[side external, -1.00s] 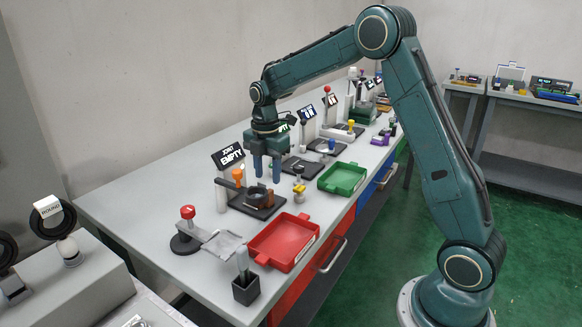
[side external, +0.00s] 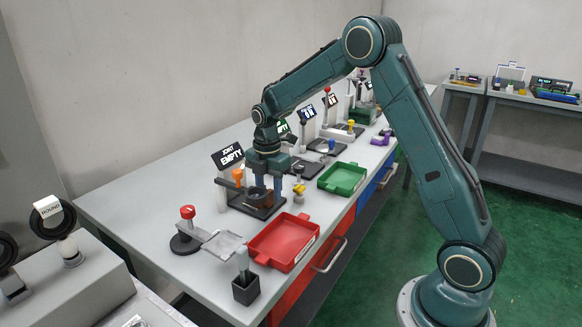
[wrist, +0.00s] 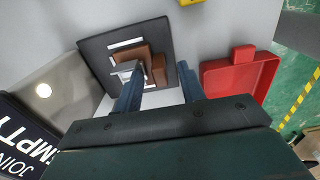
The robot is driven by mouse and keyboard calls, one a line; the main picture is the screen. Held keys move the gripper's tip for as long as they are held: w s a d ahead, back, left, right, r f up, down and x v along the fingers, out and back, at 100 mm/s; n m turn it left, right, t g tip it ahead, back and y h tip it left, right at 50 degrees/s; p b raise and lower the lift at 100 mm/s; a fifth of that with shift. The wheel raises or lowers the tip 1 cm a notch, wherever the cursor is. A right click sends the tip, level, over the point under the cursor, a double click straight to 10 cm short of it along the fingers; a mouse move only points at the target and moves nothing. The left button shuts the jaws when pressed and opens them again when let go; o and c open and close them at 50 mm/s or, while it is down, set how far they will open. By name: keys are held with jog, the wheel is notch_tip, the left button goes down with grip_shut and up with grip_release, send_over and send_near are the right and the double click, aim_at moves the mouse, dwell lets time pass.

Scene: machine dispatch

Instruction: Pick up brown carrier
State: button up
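The brown carrier (wrist: 158,68) sits on a black square plate (wrist: 97,50) in the wrist view, with white markings around it. In the side view the carrier (side external: 257,194) is a dark brown piece, partly hidden by my gripper. My gripper (side external: 265,188) points down over the plate, with its blue fingers apart. In the wrist view my gripper (wrist: 160,67) is open, one fingertip toward each side of the carrier. I cannot tell whether either finger touches it.
A "JOINT EMPTY" sign (side external: 229,156) stands behind the plate, with an orange knob (side external: 237,174) near it. A red tray (side external: 285,241) is in front, and a green tray (side external: 342,179) is to the right. A yellow piece (side external: 299,189) stands close by. Bare tabletop (side external: 135,205) is at left.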

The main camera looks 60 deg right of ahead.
aim_at(269, 191)
grip_shut()
jog(key=shift+r, duration=0.15)
notch_tip(269, 191, up, 20)
dwell(0.9)
dwell(0.4)
